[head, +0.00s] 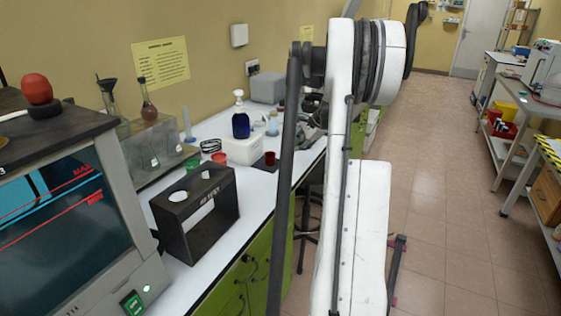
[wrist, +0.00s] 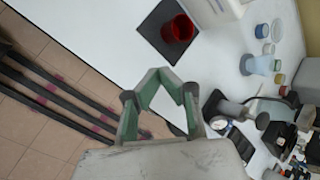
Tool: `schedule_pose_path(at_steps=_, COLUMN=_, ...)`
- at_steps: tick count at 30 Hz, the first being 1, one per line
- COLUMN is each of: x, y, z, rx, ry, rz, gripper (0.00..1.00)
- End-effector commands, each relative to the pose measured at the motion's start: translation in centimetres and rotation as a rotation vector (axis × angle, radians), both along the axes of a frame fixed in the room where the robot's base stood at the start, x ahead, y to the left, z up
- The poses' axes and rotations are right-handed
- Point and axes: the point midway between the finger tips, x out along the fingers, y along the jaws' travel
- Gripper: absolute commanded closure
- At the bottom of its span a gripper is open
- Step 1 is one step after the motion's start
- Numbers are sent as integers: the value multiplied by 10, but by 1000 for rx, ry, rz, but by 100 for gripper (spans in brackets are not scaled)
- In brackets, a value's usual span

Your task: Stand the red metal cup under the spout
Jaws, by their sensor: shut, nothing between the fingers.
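The red metal cup (head: 270,157) stands upright on a dark square mat (head: 260,167) near the front edge of the white bench. In the wrist view the cup (wrist: 180,28) shows from above at the top, with its open mouth visible. My gripper (wrist: 160,73) is shut and empty, its fingertips meeting below the cup in the picture and apart from it. In the head view my arm hides the gripper. A white block (head: 243,148) with a dark blue bottle stands just behind the cup.
A black rack (head: 196,212) stands on the bench left of the cup, with green and red dishes behind it. Small jars and a pale funnel-shaped vessel (wrist: 258,65) lie right of the cup in the wrist view. White bench top between cup and gripper is clear.

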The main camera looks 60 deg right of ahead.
Motion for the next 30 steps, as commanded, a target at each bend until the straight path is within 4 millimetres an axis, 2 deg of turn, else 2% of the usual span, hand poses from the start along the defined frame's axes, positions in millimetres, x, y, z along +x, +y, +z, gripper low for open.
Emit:
schedule_pose_path(at_steps=3, x=-14, y=-4, z=-4, rx=176, ry=-34, rz=-216, gripper=100)
schedule_pose_path(at_steps=9, x=-31, y=-8, z=-6, rx=464, ry=-80, rz=-532, gripper=100)
schedule_pose_path(at_steps=13, x=-38, y=-9, z=-6, rx=589, ry=-95, rz=-661, gripper=100)
schedule_pose_path(at_steps=17, x=-41, y=-10, z=-6, rx=649, ry=-102, rz=-718, gripper=100)
schedule_pose_path(at_steps=23, x=-31, y=-9, z=-16, rx=660, ry=-101, rz=-728, gripper=100)
schedule_pose_path(at_steps=30, x=-1, y=-6, z=-47, rx=659, ry=-101, rz=-726, gripper=100)
